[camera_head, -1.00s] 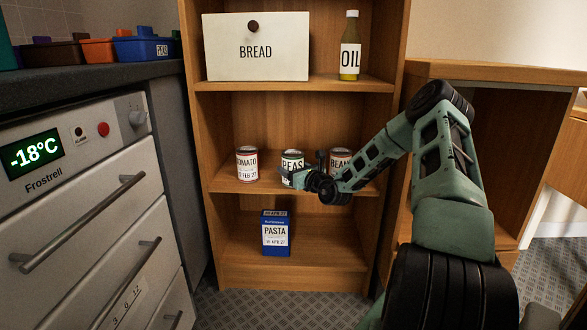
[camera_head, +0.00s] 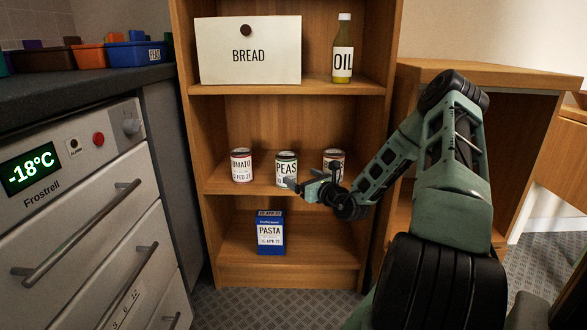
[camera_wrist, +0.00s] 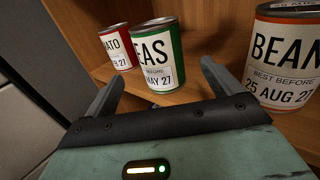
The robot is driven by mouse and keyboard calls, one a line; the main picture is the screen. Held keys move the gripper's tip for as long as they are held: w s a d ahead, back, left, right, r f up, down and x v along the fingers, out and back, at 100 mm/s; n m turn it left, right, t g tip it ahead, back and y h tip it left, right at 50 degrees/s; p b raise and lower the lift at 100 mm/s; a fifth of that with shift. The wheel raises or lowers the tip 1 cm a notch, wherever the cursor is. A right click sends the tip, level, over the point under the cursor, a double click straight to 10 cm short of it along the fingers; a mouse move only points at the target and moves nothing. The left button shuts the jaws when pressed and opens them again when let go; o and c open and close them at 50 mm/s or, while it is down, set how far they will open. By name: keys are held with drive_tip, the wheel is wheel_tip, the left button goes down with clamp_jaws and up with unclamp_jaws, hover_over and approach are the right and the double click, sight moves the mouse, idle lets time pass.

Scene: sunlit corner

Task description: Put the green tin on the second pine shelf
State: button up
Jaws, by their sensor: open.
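The green tin, labelled PEAS (camera_head: 287,165), stands upright on the middle pine shelf (camera_head: 219,185), between the tomato tin and the beans tin. It also shows in the wrist view (camera_wrist: 160,52), just beyond the fingers, its label facing me. My gripper (camera_head: 303,179) is open and empty, in front of the shelf and a little to the right of the tin's lower part. In the wrist view my gripper's two fingers (camera_wrist: 160,88) are spread wide, with a gap visible between them and the tin.
The tomato tin (camera_head: 241,165) stands to the left; the beans tin (camera_wrist: 287,60) is close to the right finger. A bread box (camera_head: 249,60) and oil bottle (camera_head: 342,60) stand on the shelf above. A pasta box (camera_head: 271,235) stands below. A freezer (camera_head: 90,210) is at left.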

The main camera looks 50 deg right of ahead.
drive_tip(key=s+a+r+n+g+y, duration=0.1)
drive_tip(key=a+r+n+g+y, duration=0.15)
drive_tip(key=a+n+y, duration=0.65)
drive_tip(key=a+r+n+g+y, duration=0.2)
drive_tip(key=a+n+g, duration=0.1)
drive_tip(key=a, duration=1.2)
drive_tip(key=s+a+r+n+g+y, duration=0.1)
drive_tip(key=a+r+n+g+y, duration=0.35)
drive_tip(key=a, duration=0.75)
drive_tip(key=s+a+f+n+g, duration=0.2)
drive_tip(key=s+a+n+g, duration=0.7)
drive_tip(key=s+a+n, duration=0.45)
drive_tip(key=s+a+r+n+t+h, duration=0.1)
drive_tip(key=s+n+h, duration=1)
drive_tip(key=s+n, duration=0.3)
drive_tip(key=shift+a+r+n, duration=0.15)
drive_tip(key=shift+r+n, duration=0.25)
drive_tip(key=shift+n, duration=0.6)
